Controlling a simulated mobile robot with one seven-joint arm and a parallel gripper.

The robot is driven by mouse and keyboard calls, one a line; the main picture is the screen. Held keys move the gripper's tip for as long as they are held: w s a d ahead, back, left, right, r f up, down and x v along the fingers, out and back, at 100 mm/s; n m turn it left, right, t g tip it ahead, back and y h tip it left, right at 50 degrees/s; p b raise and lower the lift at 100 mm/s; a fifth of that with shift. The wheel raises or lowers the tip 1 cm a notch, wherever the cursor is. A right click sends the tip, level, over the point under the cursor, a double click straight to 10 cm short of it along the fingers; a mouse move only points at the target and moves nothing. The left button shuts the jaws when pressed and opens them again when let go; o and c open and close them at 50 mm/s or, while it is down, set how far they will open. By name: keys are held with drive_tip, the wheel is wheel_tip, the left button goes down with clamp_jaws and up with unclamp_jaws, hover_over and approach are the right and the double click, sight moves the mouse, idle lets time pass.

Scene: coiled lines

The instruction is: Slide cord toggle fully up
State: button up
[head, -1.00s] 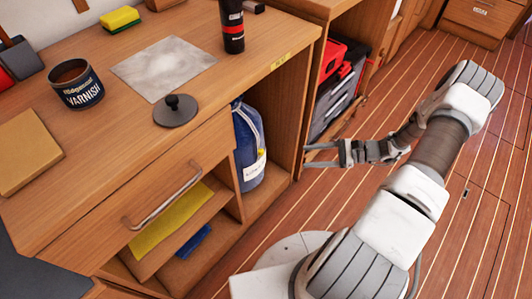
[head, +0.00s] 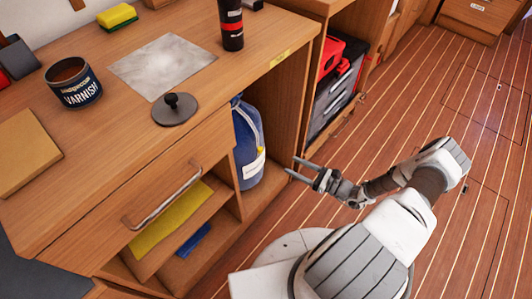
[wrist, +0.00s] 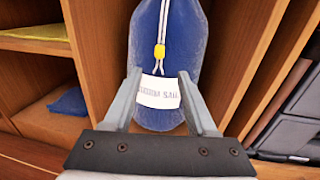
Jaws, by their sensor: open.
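A blue bag (head: 246,145) stands upright in the open cubby under the bench top. In the wrist view the bag (wrist: 145,45) faces me, with a white cord running down its front. A small yellow cord toggle (wrist: 160,51) sits on the cord, just above a white label (wrist: 158,92) with dark lettering. Two loose cord ends hang below the toggle. My gripper (head: 290,165) is open and empty, to the right of the bag in the head view. In the wrist view its fingertips (wrist: 158,73) are spread, below the toggle and on either side of the label.
The cubby's wooden walls stand close on both sides of the bag. A shelf with a yellow cloth (head: 172,218) and a blue cloth (head: 193,240) is to the left. Grey drawers (head: 335,100) and a red case (head: 330,58) are to the right. The floor before the cubby is clear.

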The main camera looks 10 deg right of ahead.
sight(260, 150)
drive_tip(key=b+x, duration=0.2)
drive_tip(key=x, duration=1)
clamp_jaws()
idle(1.1)
